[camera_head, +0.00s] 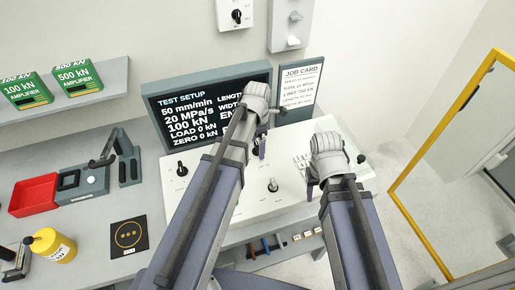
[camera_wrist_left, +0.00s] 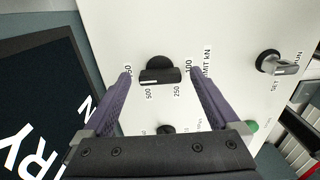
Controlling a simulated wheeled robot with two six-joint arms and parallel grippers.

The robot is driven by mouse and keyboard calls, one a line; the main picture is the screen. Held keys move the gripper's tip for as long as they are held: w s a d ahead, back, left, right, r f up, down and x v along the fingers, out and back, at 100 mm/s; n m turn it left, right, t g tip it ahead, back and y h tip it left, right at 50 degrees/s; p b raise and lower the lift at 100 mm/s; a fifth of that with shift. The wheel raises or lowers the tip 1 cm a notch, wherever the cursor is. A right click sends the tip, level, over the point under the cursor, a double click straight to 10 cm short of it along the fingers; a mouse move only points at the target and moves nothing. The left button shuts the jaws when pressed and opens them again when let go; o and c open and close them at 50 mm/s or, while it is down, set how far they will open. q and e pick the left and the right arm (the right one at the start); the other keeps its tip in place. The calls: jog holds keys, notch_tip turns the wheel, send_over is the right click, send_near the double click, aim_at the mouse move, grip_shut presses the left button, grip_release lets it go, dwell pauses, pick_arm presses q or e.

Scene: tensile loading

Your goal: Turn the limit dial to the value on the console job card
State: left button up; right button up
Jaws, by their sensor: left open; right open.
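The limit dial (camera_wrist_left: 160,70) is a black knob with a grey bar, ringed by printed values including 50, 100, 250 and 500, beside "LIMIT kN". My left gripper (camera_wrist_left: 160,76) is open, one finger on each side of the dial; I cannot tell whether they touch it. In the head view my left gripper (camera_head: 261,145) hides the dial on the white console (camera_head: 238,207). The job card (camera_head: 301,88) stands behind the console; its limit line seems to read 750 kN, but the print is tiny. My right gripper (camera_head: 312,188) is open above the console's right side.
A dark screen (camera_head: 180,98) stands behind the console. A second knob (camera_wrist_left: 274,64) with a grey lever and a green button (camera_wrist_left: 252,127) are near the dial. Other knobs (camera_head: 181,168) sit on the console. A yellow frame (camera_head: 440,120) stands at the right.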

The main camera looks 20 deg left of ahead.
pick_arm(q)
jog(key=c, duration=1.4)
